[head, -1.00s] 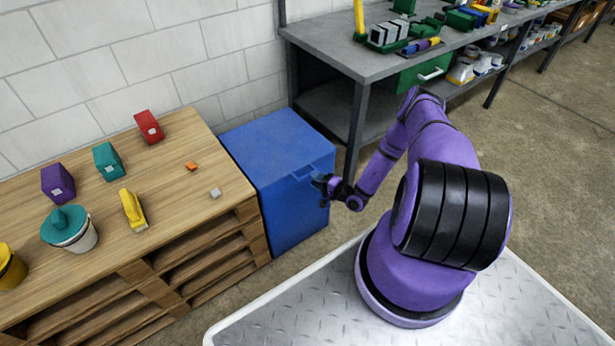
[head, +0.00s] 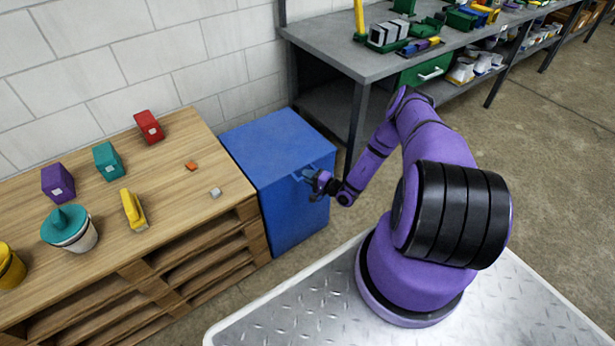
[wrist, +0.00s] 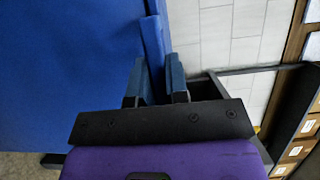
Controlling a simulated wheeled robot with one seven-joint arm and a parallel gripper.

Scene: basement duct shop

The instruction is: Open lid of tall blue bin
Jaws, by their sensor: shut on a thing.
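The tall blue bin (head: 285,205) stands between the wooden bench and the grey workbench, with its flat blue lid (head: 275,143) down. A blue lip or handle sticks out at the lid's front edge; it also shows as a blue bar, the lid handle (wrist: 153,50), in the wrist view. My gripper (head: 311,176) is at this front edge. In the wrist view my gripper (wrist: 157,78) has its two blue-grey fingers on either side of the bar, shut on it. The exact contact at the fingertips is partly hidden.
A wooden pallet bench (head: 170,200) with small coloured blocks and a teal-lidded pot (head: 72,229) stands left of the bin. A grey metal workbench (head: 375,62) with green parts stands behind and to the right. A block wall is behind the bin. The concrete floor at right is clear.

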